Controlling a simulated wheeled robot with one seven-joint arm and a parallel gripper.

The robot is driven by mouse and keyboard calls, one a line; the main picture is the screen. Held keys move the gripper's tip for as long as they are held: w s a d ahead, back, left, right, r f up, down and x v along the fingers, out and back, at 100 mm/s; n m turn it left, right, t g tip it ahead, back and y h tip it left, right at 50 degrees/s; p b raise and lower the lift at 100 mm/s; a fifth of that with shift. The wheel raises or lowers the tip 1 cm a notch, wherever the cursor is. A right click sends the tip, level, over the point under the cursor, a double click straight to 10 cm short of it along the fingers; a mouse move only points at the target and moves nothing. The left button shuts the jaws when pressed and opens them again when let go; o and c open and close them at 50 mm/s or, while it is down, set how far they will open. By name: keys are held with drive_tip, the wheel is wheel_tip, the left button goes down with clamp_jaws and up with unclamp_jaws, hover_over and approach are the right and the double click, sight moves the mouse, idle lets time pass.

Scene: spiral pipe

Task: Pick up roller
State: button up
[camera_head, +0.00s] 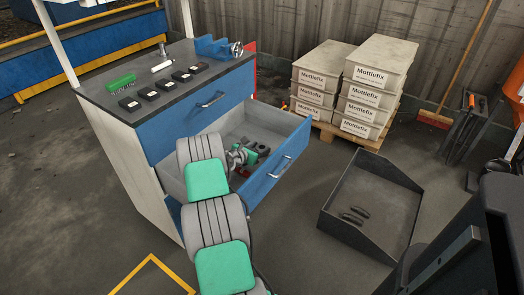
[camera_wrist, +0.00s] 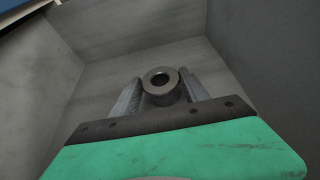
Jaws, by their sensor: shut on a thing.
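The roller (camera_wrist: 160,85) is a short dark grey metal cylinder with a round hole through it, seen in the wrist view. My gripper (camera_wrist: 161,92) is shut on it, with one grey finger on each side. Around them are the plain grey walls and floor of the open drawer (camera_head: 285,170). In the head view my arm reaches into this drawer and my gripper (camera_head: 243,155) shows only in part near its middle. I cannot make out the roller there.
Dark parts (camera_head: 262,150) lie in the drawer beside my gripper. The blue cabinet (camera_head: 160,130) carries several black boxes, a green rack (camera_head: 121,83) and a blue holder on top. A black bin (camera_head: 372,208) stands on the floor at the right. Stacked Mottlefix boxes (camera_head: 380,72) stand behind.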

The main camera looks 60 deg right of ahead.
drive_tip(key=c, duration=1)
drive_tip(key=shift+r, duration=0.1)
